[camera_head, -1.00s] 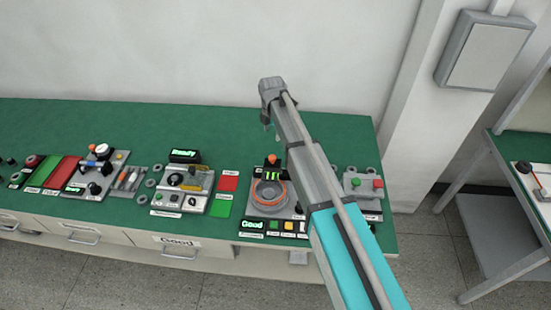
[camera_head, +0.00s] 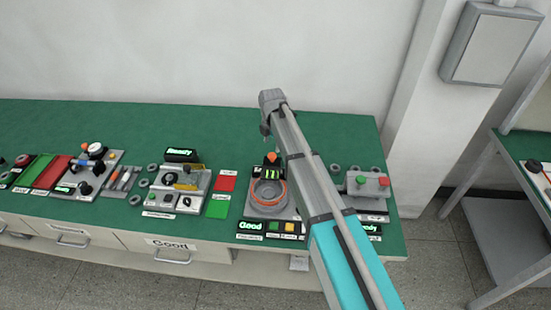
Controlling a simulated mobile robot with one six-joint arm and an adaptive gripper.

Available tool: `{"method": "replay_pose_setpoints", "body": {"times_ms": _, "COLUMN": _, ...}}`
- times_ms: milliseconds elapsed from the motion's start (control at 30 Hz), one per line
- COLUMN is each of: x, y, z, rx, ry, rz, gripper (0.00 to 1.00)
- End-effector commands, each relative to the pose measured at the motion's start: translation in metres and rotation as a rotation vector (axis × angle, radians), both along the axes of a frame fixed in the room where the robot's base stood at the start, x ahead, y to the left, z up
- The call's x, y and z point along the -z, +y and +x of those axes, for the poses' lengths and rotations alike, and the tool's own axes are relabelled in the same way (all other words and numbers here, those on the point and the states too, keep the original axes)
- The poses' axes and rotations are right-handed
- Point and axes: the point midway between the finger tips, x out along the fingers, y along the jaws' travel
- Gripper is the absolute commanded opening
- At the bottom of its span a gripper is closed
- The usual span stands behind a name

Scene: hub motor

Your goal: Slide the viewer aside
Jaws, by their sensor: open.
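My gripper (camera_head: 265,128) hangs at the end of my arm, above the back part of the green bench; its fingers are small and point down, open, with nothing seen between them. A station with an orange-rimmed round part (camera_head: 267,192), a small dark display with green bars (camera_head: 272,174) and an orange knob (camera_head: 271,158) stands in front of and below it. I cannot tell for sure which part is the viewer. My arm hides the right side of this station. The gripper appears apart from it.
A lit "Good" sign (camera_head: 250,226) sits at the bench's front edge. Another station (camera_head: 180,188) with a "Ready" sign (camera_head: 180,154) stands left, beside red and green pads (camera_head: 217,207). The back of the bench (camera_head: 200,120) is clear.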

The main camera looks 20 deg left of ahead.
Motion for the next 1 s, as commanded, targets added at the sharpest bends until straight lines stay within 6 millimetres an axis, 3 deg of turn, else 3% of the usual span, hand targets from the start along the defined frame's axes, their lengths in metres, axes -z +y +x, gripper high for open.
{"method": "replay_pose_setpoints", "body": {"times_ms": 500, "x": 0.041, "y": 0.000, "z": 0.000, "rx": 0.000, "ry": 0.000, "rz": 0.000, "gripper": 0.79}}
{"method": "replay_pose_setpoints", "body": {"times_ms": 1000, "x": 0.049, "y": 0.000, "z": 0.000, "rx": 0.000, "ry": 0.000, "rz": 0.000, "gripper": 0.79}}
